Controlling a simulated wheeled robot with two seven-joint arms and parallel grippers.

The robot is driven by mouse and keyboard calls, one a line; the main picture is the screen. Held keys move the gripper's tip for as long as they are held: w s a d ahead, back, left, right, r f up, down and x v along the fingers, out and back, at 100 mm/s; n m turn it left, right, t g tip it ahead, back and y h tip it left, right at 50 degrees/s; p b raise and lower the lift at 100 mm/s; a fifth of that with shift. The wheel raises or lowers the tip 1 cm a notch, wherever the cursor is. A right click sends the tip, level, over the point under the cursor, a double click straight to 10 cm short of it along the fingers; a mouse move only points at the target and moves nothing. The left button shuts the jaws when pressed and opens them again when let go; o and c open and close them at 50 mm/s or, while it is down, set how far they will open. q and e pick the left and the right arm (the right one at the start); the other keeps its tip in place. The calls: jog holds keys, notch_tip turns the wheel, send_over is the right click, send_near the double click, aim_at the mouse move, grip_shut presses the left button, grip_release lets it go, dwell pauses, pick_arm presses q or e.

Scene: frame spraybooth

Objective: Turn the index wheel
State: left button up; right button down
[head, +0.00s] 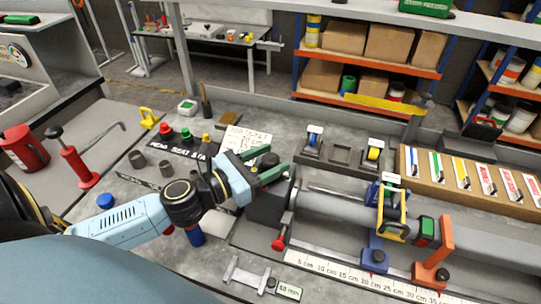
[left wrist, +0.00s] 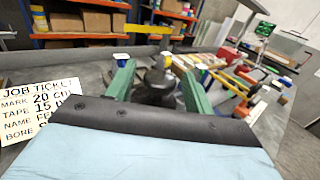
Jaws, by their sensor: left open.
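A dark round wheel (head: 268,160), which looks like the index wheel, sits above a dark block (head: 268,208) at the left end of a grey tube (head: 335,207). My left gripper (head: 281,160) is open, with its green fingers on either side of the wheel. In the left wrist view the dark wheel (left wrist: 156,86) shows between the two green fingers of the left gripper (left wrist: 154,66). I cannot tell whether the fingers touch it. My right gripper is not in view.
A yellow clamp (head: 393,217), a blue stand (head: 375,252) and an orange stand (head: 433,262) are along the tube. A ruler strip (head: 350,280) lies in front. A job ticket (head: 245,140) is behind my gripper. A red-handled tool (head: 78,166) stands at left.

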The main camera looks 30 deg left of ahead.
pick_arm(q)
jog(key=shift+w+d, duration=0.15)
jog(key=shift+w, duration=0.15)
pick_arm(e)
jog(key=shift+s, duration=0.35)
